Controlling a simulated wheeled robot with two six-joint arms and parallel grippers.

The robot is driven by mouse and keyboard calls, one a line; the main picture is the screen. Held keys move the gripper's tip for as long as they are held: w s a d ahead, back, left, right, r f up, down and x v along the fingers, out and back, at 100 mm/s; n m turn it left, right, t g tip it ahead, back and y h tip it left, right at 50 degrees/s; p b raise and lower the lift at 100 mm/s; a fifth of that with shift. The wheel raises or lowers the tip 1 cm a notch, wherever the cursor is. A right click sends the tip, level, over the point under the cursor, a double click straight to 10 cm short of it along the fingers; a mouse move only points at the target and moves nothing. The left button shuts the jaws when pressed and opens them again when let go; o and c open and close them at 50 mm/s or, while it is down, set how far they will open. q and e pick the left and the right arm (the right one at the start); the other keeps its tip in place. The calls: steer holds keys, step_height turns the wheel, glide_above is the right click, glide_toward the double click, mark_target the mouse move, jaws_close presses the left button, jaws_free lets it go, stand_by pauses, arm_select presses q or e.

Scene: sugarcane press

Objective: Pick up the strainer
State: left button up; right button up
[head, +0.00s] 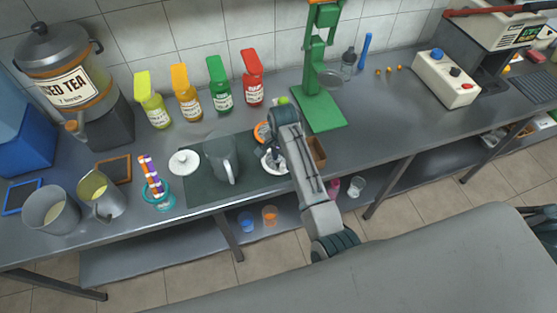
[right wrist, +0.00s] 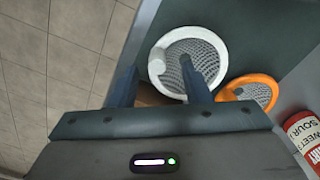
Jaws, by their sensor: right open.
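A white-rimmed strainer (right wrist: 214,47) with grey mesh lies on the dark mat in the right wrist view. It also shows, partly covered by my right arm, in the head view (head: 266,166). An orange-rimmed strainer (right wrist: 268,82) lies beside it and shows in the head view (head: 261,128). My right gripper (right wrist: 160,66) is open over the white strainer. Its fingers appear on either side of the white round tab (right wrist: 157,63) on the rim. The right finger covers part of the mesh. I cannot tell the remaining height. My left gripper is not in view.
A glass pitcher (head: 219,160) and white lid (head: 184,162) stand left of the strainers. A green press (head: 320,108) stands behind right. Several syrup bottles line the wall. A red-and-white bottle (right wrist: 304,135) is near the gripper's right.

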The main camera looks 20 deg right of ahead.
mark_target(283, 166)
steer(key=shift+s+f+p, duration=0.15)
steer(key=shift+f+p, duration=0.45)
steer(key=shift+f, duration=1.3)
jaws_close()
steer(key=shift+r, duration=0.15)
